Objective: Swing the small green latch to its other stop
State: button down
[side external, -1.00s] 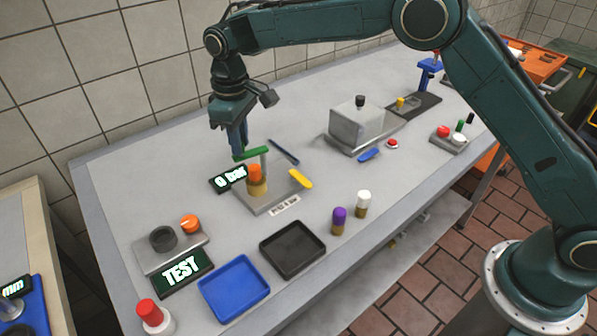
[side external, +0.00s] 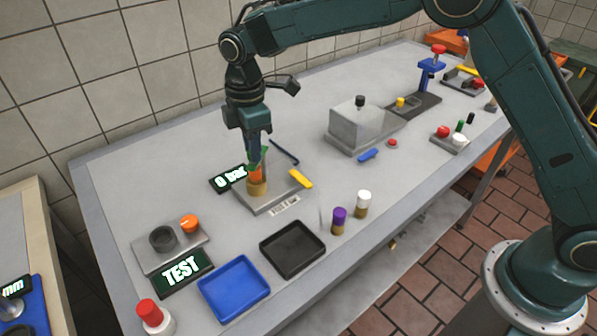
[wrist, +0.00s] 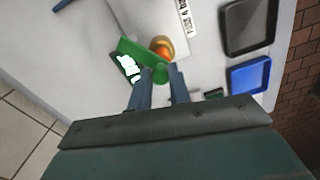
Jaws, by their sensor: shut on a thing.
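The small green latch (side external: 262,153) sits on top of the press-like fixture, above an orange-topped tan cylinder (side external: 257,182). In the side view it looks short, partly hidden by my fingers. In the wrist view the latch (wrist: 138,51) is a longer green bar with a round end between my fingertips. My gripper (side external: 254,161) points down and is shut on the latch; its fingers show on both sides of that end in the wrist view (wrist: 160,77).
A "0 bar" display (side external: 228,179) stands just left of the fixture's grey base (side external: 273,205). A yellow bar (side external: 301,179) lies on the base's right edge. Black (side external: 293,249) and blue (side external: 234,289) trays are in front. Purple (side external: 339,220) and white-topped (side external: 363,204) cylinders stand right.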

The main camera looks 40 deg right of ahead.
jog(key=shift+r, duration=0.1)
dwell(0.4)
jog(key=c, duration=1.3)
grip_release()
notch_tip(320, 180, up, 14)
jog(key=shift+s+d, duration=0.1)
